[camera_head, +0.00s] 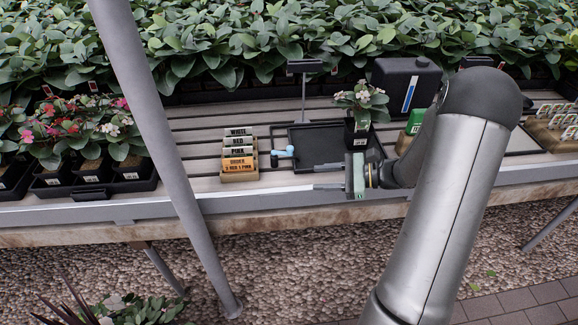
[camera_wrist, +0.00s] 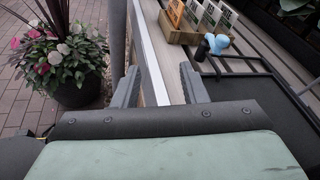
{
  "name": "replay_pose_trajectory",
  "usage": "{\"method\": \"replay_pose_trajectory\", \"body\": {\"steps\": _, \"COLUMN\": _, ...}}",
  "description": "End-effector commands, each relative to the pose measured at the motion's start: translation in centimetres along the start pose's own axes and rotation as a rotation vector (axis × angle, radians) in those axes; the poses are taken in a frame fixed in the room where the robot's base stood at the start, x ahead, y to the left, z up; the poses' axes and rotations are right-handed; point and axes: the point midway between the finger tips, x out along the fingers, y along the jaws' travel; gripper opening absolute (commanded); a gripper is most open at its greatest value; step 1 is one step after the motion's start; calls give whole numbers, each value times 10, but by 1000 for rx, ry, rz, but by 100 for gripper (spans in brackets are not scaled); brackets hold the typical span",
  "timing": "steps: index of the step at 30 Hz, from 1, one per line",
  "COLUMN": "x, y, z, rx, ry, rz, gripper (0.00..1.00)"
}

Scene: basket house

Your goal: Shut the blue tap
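The blue tap (camera_head: 284,154) is a small light blue piece with a dark body at the left edge of a black tray (camera_head: 318,150) on the slatted bench. It also shows in the wrist view (camera_wrist: 217,43), ahead and to the right of my fingers. My gripper (camera_head: 316,179) is at the bench's front edge, in front of the tray, with its fingers pointing left. In the wrist view my gripper (camera_wrist: 156,86) has its two fingers wide apart with nothing between them. The tap is apart from the fingers. Whether its handle is turned open or shut I cannot tell.
A crate of labels (camera_head: 238,155) stands left of the tap. A potted white-flowered plant (camera_head: 360,103) stands at the tray's right, with a black tank (camera_head: 399,85) behind. A slanted grey post (camera_head: 165,125) stands at the left. The bench's front rail (camera_head: 265,198) runs below my gripper.

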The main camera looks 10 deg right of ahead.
Motion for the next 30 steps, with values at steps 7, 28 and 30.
{"method": "replay_pose_trajectory", "body": {"steps": 7, "x": -52, "y": -20, "z": -19, "rx": 320, "ry": -170, "rz": -387, "gripper": 39}}
{"method": "replay_pose_trajectory", "body": {"steps": 28, "x": 56, "y": -73, "z": -5, "rx": 335, "ry": -182, "rz": -406, "gripper": 39}}
{"method": "replay_pose_trajectory", "body": {"steps": 30, "x": 68, "y": -79, "z": -3, "rx": 333, "ry": -182, "rz": -406, "gripper": 39}}
